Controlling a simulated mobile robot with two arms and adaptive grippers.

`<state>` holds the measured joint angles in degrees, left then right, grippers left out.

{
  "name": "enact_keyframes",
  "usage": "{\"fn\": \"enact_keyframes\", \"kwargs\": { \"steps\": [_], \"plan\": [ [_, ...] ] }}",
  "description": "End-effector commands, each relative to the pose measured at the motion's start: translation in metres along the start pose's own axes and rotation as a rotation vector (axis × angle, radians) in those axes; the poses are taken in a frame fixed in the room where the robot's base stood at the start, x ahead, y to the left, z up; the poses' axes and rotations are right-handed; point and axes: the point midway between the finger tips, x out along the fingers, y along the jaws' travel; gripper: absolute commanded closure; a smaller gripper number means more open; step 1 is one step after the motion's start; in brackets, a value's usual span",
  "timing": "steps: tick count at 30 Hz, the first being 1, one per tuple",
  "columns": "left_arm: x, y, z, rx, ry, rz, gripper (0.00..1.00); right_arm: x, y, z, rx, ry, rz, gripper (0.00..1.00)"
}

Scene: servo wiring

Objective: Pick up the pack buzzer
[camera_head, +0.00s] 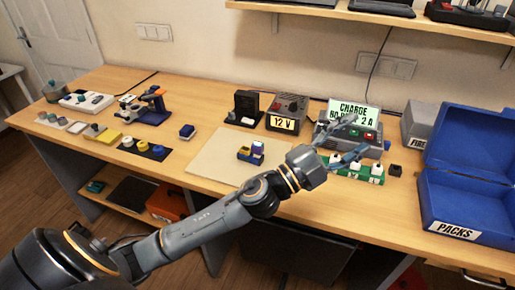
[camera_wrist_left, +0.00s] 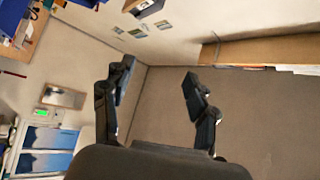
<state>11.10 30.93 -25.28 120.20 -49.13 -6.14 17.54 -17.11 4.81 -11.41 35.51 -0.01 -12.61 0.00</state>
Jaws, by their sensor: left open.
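No part is clearly marked as the pack buzzer. A small black block (camera_head: 396,170) stands on the bench right of the green-and-white strip and may be it, but I cannot tell. My left gripper (camera_head: 361,135) reaches in over the bench in front of the charger, with its two fingers apart. It holds nothing, and the black block lies to its right and lower in the picture, apart from it. In the left wrist view the open fingers (camera_wrist_left: 158,70) have only wall and floor behind them. My right gripper is not in view.
The charger (camera_head: 367,151) and green strip (camera_head: 343,171) with white-topped parts are close to my left gripper. A blue PACKS box (camera_head: 455,230) stands open at right. A blue-and-yellow part (camera_head: 251,152) sits on the pale mat (camera_head: 213,160). A 12 V supply (camera_head: 286,115) is behind.

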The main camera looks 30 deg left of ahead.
Motion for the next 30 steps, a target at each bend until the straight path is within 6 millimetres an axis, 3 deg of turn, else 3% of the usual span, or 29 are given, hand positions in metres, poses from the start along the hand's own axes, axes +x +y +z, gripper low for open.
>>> {"fn": "enact_keyframes", "kwargs": {
  "steps": [1,4,6,8,11,13,15,19,21,24,27,30],
  "plan": [
    [0.011,-0.003,-0.022,0.115,0.140,0.043,0.42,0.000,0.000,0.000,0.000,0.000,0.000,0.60],
    [0.016,0.012,-0.054,0.339,0.394,0.186,0.42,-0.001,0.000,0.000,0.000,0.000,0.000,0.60],
    [0.011,0.028,-0.058,0.497,0.533,0.326,0.42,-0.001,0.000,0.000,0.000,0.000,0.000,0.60],
    [0.002,0.041,-0.047,0.632,0.622,0.468,0.42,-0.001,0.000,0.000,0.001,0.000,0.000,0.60],
    [-0.020,0.051,-0.004,0.846,0.694,0.748,0.42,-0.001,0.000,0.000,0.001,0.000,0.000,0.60],
    [-0.038,0.043,0.041,0.978,0.682,0.965,0.42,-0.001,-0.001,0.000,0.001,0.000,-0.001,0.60],
    [-0.059,0.022,0.088,1.081,0.623,1.182,0.42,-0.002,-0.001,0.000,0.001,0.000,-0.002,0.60],
    [-0.098,-0.035,0.159,1.183,0.439,1.515,0.42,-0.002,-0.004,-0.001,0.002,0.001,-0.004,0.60],
    [-0.116,-0.064,0.182,1.202,0.342,1.639,0.42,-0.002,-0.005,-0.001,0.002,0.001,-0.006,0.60],
    [-0.133,-0.091,0.199,1.205,0.246,1.747,0.42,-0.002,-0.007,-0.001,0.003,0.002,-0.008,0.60],
    [-0.141,-0.099,0.208,1.201,0.207,1.789,0.42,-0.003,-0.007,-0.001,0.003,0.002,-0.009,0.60],
    [-0.142,-0.089,0.217,1.198,0.204,1.796,0.42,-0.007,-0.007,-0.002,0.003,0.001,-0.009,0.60]
  ]
}}
